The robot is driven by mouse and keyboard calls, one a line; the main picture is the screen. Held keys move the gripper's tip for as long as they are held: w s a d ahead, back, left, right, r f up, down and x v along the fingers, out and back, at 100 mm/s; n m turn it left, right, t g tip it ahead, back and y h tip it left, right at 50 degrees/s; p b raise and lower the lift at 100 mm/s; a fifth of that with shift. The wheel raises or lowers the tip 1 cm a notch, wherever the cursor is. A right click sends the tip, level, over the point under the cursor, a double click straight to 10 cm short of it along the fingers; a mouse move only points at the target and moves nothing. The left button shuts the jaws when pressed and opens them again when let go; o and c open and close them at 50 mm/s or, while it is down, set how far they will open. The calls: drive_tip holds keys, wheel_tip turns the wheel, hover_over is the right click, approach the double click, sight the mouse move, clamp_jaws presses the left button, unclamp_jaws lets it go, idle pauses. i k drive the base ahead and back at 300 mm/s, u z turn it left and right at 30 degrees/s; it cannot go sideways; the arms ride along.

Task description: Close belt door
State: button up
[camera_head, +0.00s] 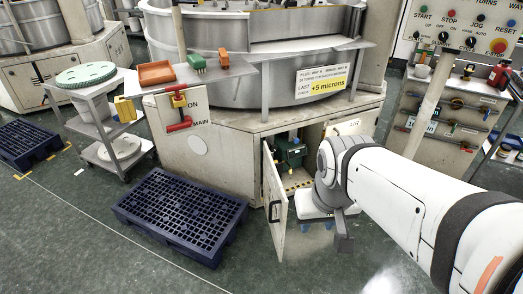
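The belt door (275,203) is a narrow beige cabinet door in the base of the lapping machine. It stands open, swung outward from its left side, with a small dark handle near its free edge. Inside the opening a green motor-like unit (290,152) shows. My white arm comes in from the right, and its grey wrist hides the right part of the opening. My gripper (343,242) points down to the right of the door, apart from it in the picture. Its fingers are too small and dark to tell open from shut.
A dark blue pallet (180,212) lies on the floor left of the door. A grey cart (98,128) stands at the far left. A control panel (463,28) and tool rack (450,120) stand at the right. The green floor in front of the door is clear.

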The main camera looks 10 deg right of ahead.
sight(276, 202)
drive_tip(key=u, duration=0.05)
drive_tip(key=i, duration=1)
drive_tip(key=z, duration=0.05)
drive_tip(key=k, duration=1)
drive_tip(key=z, duration=0.3)
drive_tip(key=i, duration=0.9)
drive_tip(key=z, duration=0.05)
